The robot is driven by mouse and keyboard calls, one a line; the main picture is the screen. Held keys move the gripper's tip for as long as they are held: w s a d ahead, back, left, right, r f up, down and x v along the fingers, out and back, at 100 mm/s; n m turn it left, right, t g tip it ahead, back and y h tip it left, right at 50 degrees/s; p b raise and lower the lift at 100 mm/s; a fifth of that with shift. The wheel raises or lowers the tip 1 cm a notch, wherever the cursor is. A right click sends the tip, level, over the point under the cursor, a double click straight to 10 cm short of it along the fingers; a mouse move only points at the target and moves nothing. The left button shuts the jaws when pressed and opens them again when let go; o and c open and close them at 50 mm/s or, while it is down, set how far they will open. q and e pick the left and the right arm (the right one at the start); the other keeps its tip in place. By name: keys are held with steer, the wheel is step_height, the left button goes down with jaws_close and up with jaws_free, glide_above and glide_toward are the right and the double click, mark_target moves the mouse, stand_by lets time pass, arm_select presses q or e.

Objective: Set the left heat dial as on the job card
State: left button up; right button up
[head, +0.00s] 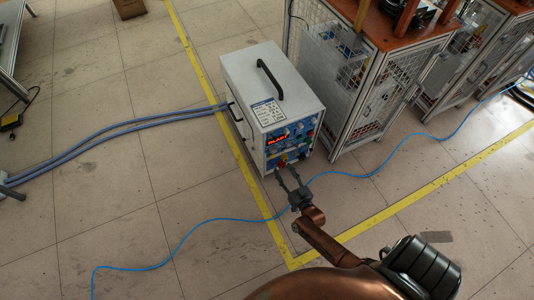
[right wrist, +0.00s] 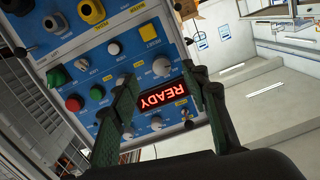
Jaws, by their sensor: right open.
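The induction heater (head: 272,88) is a white box with a blue control panel (head: 290,140) on its front. In the right wrist view the panel (right wrist: 72,82) shows tilted, with several pale round knobs, one knob (right wrist: 162,67) near the lit red READY display (right wrist: 163,95). The labels are too small to tell which is the left heat dial. A white card (head: 268,112) lies on the heater's top; its text is unreadable. My right gripper (head: 288,178) is open in front of the panel, and its fingers (right wrist: 158,80) partly cover the panel. My left gripper is out of view.
A caged workbench (head: 370,90) stands right of the heater. A blue cable (head: 225,218) and grey hoses (head: 120,128) lie on the floor. The front-left floor is mostly clear.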

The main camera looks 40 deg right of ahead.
mark_target(274, 152)
steer(key=shift+m+t+h, duration=0.3)
steer(key=shift+h, duration=0.1)
steer(key=b+x, duration=0.1)
steer(key=x, duration=0.1)
steer(key=b+x, duration=0.1)
steer(key=x, duration=0.2)
steer(key=r+b+x, duration=0.1)
steer(key=x, duration=0.2)
steer(key=shift+w+d, duration=0.15)
steer(key=shift+w, duration=0.05)
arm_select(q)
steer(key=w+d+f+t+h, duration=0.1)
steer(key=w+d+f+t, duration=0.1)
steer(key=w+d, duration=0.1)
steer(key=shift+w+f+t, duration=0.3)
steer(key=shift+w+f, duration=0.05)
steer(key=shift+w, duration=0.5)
arm_select(e)
steer(key=shift+w+d+r, duration=0.1)
steer(key=shift+w+r, duration=0.1)
steer(key=shift+w, duration=0.3)
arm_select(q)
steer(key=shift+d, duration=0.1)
arm_select(e)
jaws_close()
